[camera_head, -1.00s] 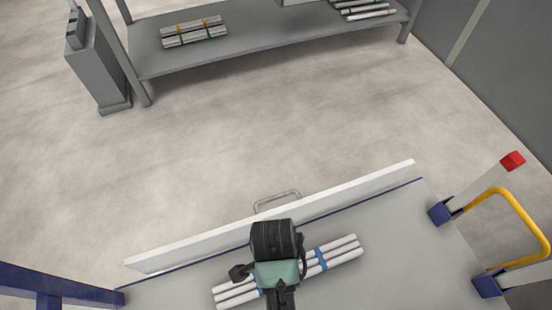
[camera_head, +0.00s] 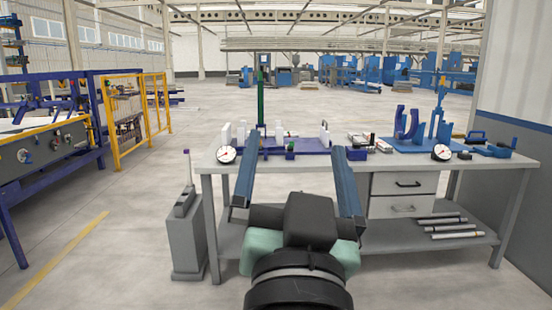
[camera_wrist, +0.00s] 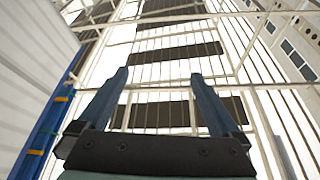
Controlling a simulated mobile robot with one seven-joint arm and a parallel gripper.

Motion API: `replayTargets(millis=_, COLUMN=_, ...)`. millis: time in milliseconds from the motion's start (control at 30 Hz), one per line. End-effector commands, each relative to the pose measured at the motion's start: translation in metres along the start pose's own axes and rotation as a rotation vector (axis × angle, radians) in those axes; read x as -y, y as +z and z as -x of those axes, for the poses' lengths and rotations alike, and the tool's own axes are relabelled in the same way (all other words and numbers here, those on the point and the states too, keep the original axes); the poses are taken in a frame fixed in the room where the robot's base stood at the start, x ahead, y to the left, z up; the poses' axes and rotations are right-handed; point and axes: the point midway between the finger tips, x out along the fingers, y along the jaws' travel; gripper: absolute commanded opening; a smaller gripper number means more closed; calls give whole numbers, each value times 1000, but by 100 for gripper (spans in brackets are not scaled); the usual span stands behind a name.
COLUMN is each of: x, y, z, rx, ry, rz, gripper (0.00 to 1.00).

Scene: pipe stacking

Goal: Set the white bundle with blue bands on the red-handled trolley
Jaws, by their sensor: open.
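My gripper (camera_head: 292,147) is raised in front of the workbench in the head view, its two blue fingers spread wide and pointing up and away. Nothing is between them. In the wrist view, my gripper (camera_wrist: 160,73) is also open and empty, aimed at the roof beams. The white bundle with blue bands does not show in either view now. The red-handled trolley cannot be made out either.
A grey workbench (camera_head: 462,161) stands ahead, with gauges, a purple tray and blue parts on top. Loose pipes (camera_head: 450,234) lie on its lower shelf. A grey pedestal (camera_head: 186,235) stands left of it. A yellow fence (camera_head: 113,125) is farther left. Floor between is clear.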

Motion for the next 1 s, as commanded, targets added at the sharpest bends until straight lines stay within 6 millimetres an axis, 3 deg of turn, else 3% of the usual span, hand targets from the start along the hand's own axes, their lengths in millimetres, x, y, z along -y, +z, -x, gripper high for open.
replayTargets(millis=33, x=16, y=-39, z=5, rx=-112, ry=-39, rz=43, gripper=100)
replayTargets(millis=100, x=29, y=-79, z=15, rx=-235, ry=-68, rz=99, gripper=100)
replayTargets(millis=200, x=41, y=-115, z=29, rx=-353, ry=-86, rz=151, gripper=100)
replayTargets(millis=333, x=46, y=-133, z=37, rx=-414, ry=-91, rz=178, gripper=100)
replayTargets(millis=733, x=47, y=-140, z=33, rx=-412, ry=-91, rz=179, gripper=100)
replayTargets(millis=867, x=52, y=-160, z=24, rx=-411, ry=-91, rz=179, gripper=100)
replayTargets(millis=1000, x=59, y=-194, z=10, rx=-411, ry=-91, rz=178, gripper=100)
